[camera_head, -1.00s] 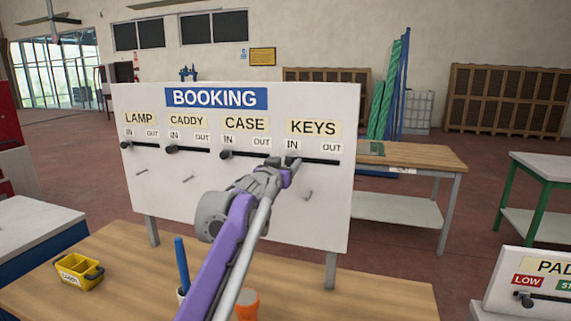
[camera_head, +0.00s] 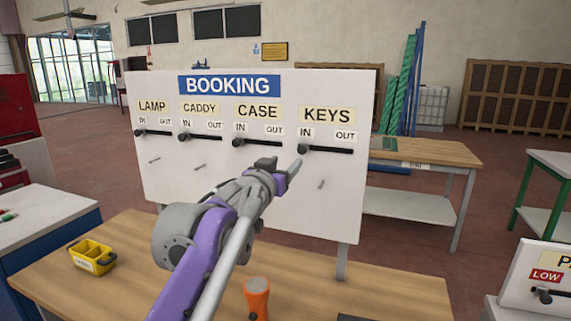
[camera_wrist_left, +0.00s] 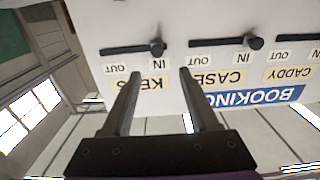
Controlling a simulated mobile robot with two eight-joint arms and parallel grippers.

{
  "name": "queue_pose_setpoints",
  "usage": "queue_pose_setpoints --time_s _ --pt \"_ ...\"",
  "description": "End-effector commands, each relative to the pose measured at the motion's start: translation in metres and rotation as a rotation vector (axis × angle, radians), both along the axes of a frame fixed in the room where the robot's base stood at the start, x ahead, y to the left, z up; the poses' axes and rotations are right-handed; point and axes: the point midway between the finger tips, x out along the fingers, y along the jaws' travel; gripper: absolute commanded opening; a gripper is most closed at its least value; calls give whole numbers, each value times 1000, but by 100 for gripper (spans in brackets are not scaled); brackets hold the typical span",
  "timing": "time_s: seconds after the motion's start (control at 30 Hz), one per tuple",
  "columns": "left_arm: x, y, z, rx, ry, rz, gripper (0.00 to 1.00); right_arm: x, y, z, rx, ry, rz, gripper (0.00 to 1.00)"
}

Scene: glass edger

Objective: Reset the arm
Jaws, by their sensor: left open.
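My left gripper (camera_head: 281,166) is open and empty in front of the white BOOKING board (camera_head: 160,187), a little below and left of the KEYS slider knob (camera_head: 303,149). In the left wrist view the board is upside down; the open fingers (camera_wrist_left: 160,75) point towards the KEYS knob (camera_wrist_left: 157,47), with a visible gap between knob and fingers. The KEYS, CASE (camera_head: 237,142), CADDY (camera_head: 183,137) and LAMP (camera_head: 138,132) knobs all sit at the left, IN ends of their black bars. My right gripper is not in view.
A yellow caddy (camera_head: 93,255) and an orange-handled tool (camera_head: 257,292) are on the wooden table (camera_head: 400,297) below the board. Another board with a LOW label (camera_head: 546,275) stands at the right edge. A wooden workbench (camera_head: 430,153) is behind the board.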

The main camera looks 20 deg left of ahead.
Motion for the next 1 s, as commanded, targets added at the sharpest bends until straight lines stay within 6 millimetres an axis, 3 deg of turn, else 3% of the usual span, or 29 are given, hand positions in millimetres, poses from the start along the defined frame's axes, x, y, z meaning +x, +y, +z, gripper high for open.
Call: queue_pose_setpoints --time_s 0.27,0.37,0.47,0.57,0.8,1.0 --pt "0 0 -1 0 3 3 60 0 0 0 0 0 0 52" --pt "-9 5 -17 -1 39 34 60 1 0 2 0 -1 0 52" --pt "-31 13 -57 1 133 99 60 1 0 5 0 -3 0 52" --pt "-68 21 -117 5 277 166 60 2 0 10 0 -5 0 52" --pt "-179 13 -267 11 652 200 60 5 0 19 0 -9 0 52" --pt "-274 -10 -368 15 921 124 60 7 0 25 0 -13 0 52"
